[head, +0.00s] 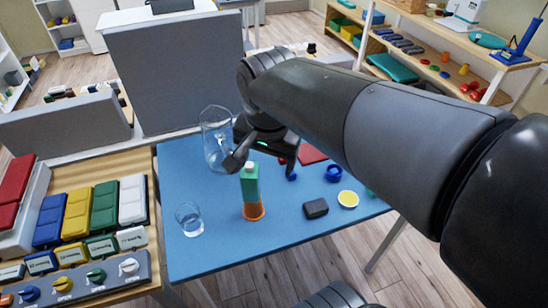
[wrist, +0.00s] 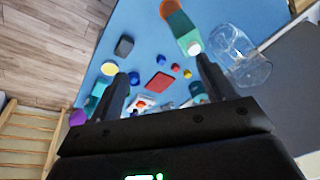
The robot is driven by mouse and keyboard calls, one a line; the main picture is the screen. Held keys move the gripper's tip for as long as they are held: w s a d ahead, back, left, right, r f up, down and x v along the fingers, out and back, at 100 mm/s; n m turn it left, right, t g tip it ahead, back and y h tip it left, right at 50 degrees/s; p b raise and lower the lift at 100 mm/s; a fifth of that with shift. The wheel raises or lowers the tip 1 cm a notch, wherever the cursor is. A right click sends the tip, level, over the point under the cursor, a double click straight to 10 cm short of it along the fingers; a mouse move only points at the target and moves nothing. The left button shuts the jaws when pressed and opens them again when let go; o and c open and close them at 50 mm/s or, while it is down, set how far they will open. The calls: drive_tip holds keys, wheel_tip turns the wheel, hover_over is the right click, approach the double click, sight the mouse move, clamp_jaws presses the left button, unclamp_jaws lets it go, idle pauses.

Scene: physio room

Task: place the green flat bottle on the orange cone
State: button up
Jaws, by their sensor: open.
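The green flat bottle (head: 250,187) with a white cap stands upright on the orange cone (head: 254,212) on the blue table. Only the cone's lower part shows below the bottle. The wrist view shows the bottle (wrist: 181,27) at the top, with the orange cone (wrist: 168,9) beyond it. My gripper (head: 263,162) is open and empty. It is above the table, behind the bottle in the head view and apart from it. In the wrist view the bottle is outside the gap between my fingers (wrist: 164,86).
A clear jug (head: 214,138) and a glass (head: 188,219) stand left of the bottle on the table (head: 205,258). The table's front strip is clear.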

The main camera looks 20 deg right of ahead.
drive_tip(key=s+n+t, duration=0.1)
drive_tip(key=n, duration=0.1)
drive_tip(key=s+d+n+t, duration=0.1)
drive_tip(key=s+n, duration=0.1)
drive_tip(key=n, duration=0.1)
drive_tip(key=s+n, duration=0.2)
drive_tip(key=shift+s+d+n+t, duration=0.15)
drive_tip(key=shift+n+t, duration=0.25)
drive_tip(key=shift+o, duration=0.5)
